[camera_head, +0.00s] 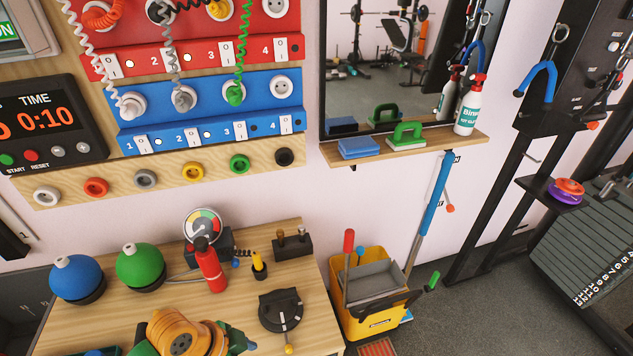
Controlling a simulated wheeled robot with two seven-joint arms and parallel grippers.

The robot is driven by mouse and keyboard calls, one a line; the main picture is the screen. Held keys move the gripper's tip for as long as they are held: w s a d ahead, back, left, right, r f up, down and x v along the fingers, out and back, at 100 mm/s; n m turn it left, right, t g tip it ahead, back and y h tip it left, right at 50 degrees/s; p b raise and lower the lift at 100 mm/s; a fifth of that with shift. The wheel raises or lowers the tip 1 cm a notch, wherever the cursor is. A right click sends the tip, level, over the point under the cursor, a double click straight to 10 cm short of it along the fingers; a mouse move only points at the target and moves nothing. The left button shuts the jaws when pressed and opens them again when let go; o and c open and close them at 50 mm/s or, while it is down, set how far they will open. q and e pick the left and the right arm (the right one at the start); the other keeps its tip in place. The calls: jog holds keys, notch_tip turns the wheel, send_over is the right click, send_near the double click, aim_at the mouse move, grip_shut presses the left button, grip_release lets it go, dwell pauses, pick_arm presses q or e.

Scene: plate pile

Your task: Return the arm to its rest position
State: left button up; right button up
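Neither of my grippers shows in the head view, so I cannot see how they stand or whether they hold anything. The small pile of plates is at the right, on a black shelf (538,186) fixed to a dark frame. An orange-red plate (569,186) lies on top of a purple plate (563,198).
A wooden table (255,302) at lower left bears a blue ball (77,278), a green ball (140,265), a red bottle (210,266) and an orange object (185,332). A yellow bucket (373,325) stands beside it. A wall shelf (440,144) holds a spray bottle (468,108).

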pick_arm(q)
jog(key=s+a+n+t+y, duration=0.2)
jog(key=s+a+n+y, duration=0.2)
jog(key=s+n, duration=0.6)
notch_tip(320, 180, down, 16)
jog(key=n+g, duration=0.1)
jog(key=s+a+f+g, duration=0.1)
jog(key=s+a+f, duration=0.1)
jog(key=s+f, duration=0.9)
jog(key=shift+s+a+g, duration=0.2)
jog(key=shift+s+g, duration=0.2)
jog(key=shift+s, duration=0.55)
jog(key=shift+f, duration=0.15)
